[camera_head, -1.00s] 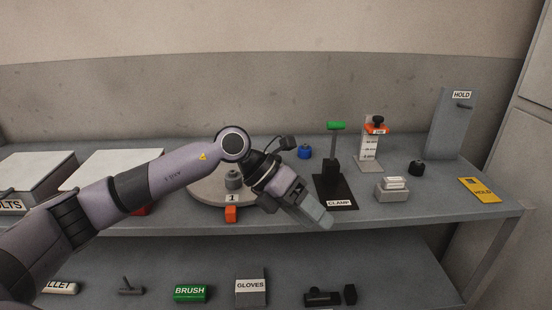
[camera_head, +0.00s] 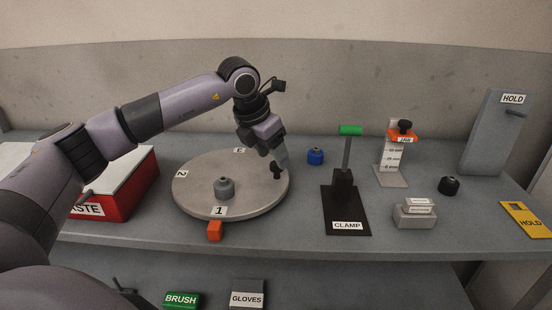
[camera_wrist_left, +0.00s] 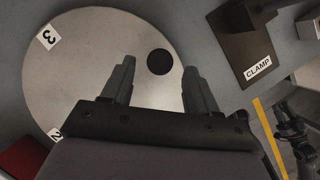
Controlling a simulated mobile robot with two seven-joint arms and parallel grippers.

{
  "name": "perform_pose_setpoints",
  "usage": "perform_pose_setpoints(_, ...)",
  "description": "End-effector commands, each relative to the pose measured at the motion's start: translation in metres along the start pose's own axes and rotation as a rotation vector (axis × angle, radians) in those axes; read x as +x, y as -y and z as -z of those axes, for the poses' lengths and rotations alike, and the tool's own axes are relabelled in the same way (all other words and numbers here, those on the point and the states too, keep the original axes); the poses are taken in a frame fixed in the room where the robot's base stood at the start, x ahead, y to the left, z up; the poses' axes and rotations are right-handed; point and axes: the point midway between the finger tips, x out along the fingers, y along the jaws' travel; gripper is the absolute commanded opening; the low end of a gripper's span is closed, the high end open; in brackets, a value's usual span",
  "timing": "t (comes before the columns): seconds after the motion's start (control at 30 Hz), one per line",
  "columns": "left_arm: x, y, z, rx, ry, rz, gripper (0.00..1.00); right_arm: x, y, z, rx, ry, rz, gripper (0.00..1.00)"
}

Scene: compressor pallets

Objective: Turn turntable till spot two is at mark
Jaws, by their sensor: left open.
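The turntable (camera_head: 250,205) is a round grey disc on the bench. Its label 1 (camera_head: 219,211) is at the front, by the orange mark (camera_head: 215,230) at the rim. Label 2 (camera_head: 181,174) is at the left and label 3 (camera_head: 239,150) at the back. A grey knobbed part (camera_head: 224,187) stands behind label 1. A black knob (camera_head: 277,175) is near the right rim. My left gripper (camera_head: 278,165) points down over it. In the left wrist view the open fingers (camera_wrist_left: 158,70) are either side of the round black knob (camera_wrist_left: 159,62); contact cannot be told.
A blue part (camera_head: 315,156) and the clamp (camera_head: 346,195) with a green handle stand right of the turntable. A red waste bin (camera_head: 125,195) is close on its left. A dark mechanical piece (camera_wrist_left: 295,130), seemingly my right gripper, shows low in the left wrist view.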

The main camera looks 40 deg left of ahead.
Motion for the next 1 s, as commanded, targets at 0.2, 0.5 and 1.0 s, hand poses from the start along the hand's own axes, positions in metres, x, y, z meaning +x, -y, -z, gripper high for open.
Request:
perform_pose_setpoints(0.2,0.023,0.000,0.000,-0.001,0.000,0.001,0.59,0.000,-0.001,0.002,-0.001,-0.003,-0.001,0.43)
perform_pose_setpoints(0.5,0.027,0.000,0.000,0.000,0.000,0.001,0.59,0.001,-0.001,0.004,-0.001,-0.008,-0.002,0.43)
perform_pose_setpoints(1.0,0.026,-0.001,-0.001,-0.010,0.001,-0.003,0.00,0.002,-0.001,0.005,0.001,-0.010,-0.002,0.43)
